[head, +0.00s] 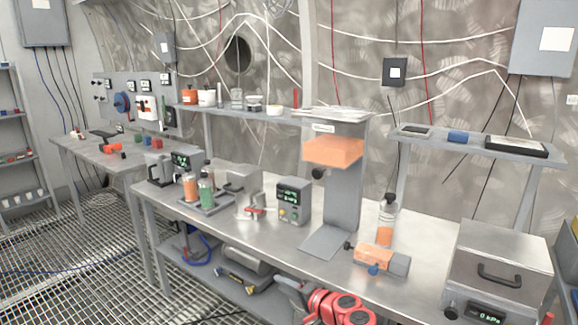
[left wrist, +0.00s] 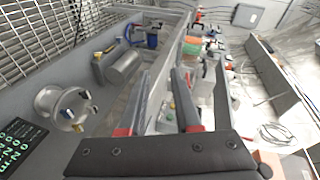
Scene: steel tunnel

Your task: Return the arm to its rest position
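My left arm shows at the bottom centre of the head view as red and grey parts, in front of the long steel bench (head: 325,256). My left gripper (head: 284,284) is low at the bench's front edge, near the lower shelf. In the left wrist view its two dark fingers with red patches stand apart, and the left gripper (left wrist: 162,76) is open with nothing between them. My right gripper is not in view.
On the bench stand bottles with orange and green contents (head: 198,190), a green-display meter (head: 291,202), a stand with an orange block (head: 333,150), a clear bottle (head: 386,222) and a lidded steel box (head: 498,268). A grey cylinder (head: 248,260) lies on the lower shelf.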

